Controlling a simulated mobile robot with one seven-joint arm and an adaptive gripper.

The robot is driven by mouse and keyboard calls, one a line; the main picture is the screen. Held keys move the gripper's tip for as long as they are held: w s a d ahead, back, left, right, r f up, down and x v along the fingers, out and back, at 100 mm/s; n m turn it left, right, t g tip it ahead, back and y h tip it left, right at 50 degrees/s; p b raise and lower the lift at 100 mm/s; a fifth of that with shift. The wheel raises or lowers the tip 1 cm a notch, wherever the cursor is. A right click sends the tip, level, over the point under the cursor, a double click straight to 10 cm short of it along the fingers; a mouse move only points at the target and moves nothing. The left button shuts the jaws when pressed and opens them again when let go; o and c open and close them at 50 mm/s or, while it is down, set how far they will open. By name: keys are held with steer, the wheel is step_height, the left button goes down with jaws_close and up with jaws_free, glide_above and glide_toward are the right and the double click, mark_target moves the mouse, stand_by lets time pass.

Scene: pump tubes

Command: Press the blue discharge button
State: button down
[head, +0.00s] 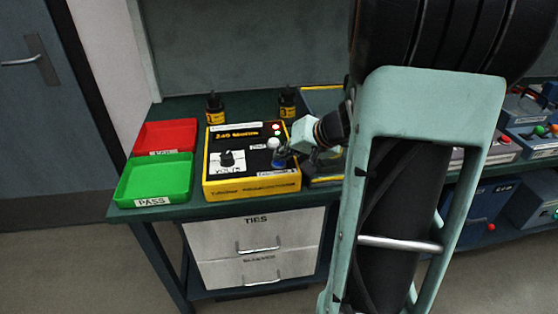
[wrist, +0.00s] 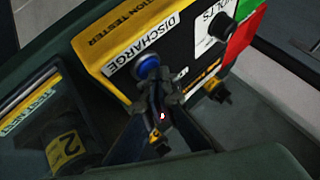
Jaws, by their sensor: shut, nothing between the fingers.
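The blue discharge button (wrist: 147,66) is a domed button on the yellow and black tester box (head: 252,188), beside a white DISCHARGE label (wrist: 139,46). In the head view the button (head: 277,159) shows near the box's right side, partly hidden by my gripper. My gripper (wrist: 168,88) is shut and empty, with its fingertips right beside the button in the wrist view. I cannot tell whether they touch it. In the head view my gripper (head: 287,158) reaches over the right side of the box.
A red tray (head: 166,135) and a green PASS tray (head: 154,182) stand left of the box. Two black posts with yellow bands (head: 215,109) (head: 288,101) stand behind it. A knob (head: 227,159) is on the box's face. My arm hides the bench to the right.

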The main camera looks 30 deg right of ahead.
mark_target(282, 162)
stand_by(0.6)
steer(key=shift+w+r+p, duration=0.15)
steer(key=shift+r+p, duration=0.3)
steer(key=shift+r, duration=0.55)
steer(key=shift+r+p, duration=1.4)
steer(key=shift+r, duration=1.1)
